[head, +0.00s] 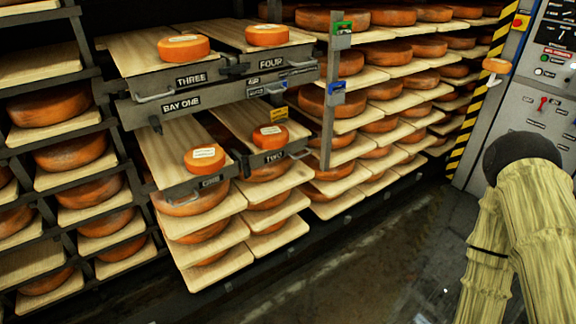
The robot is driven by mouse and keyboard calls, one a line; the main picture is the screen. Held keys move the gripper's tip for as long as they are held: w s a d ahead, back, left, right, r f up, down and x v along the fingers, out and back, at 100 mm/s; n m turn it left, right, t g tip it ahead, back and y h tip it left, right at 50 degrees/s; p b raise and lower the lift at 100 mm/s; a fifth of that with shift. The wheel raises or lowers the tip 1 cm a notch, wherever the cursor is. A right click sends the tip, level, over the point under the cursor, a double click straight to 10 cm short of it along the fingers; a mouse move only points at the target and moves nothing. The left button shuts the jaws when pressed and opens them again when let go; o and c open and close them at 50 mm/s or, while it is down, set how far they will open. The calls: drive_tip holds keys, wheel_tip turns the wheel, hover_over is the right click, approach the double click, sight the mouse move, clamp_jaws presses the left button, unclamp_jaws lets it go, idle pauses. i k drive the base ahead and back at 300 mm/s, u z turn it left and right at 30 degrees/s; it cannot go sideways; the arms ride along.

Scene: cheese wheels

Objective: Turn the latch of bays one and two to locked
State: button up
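A grey front beam marked BAY ONE (181,104) crosses the middle rack. Below it are tray one, with its label (211,181), and tray two, with its label (274,156). Each carries a small orange cheese wheel with a white label. A blue fitting (336,94) and a green fitting (342,29) sit on the upright post at the right. I cannot tell whether these are the latches, or which way any latch is turned. My gripper is not in view; part of my arm in a yellowish cover shows at the lower right.
Tray three (191,80) and tray four (271,63) jut out above the beam, with one small cheese each. Shelves of large cheese wheels fill the left and back. A grey control panel (530,110) with a red switch stands at right. The floor (370,260) in front is clear.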

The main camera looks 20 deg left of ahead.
sight(246, 168)
drive_tip(key=z, duration=0.05)
drive_tip(key=i, duration=0.95)
drive_tip(key=u, duration=0.65)
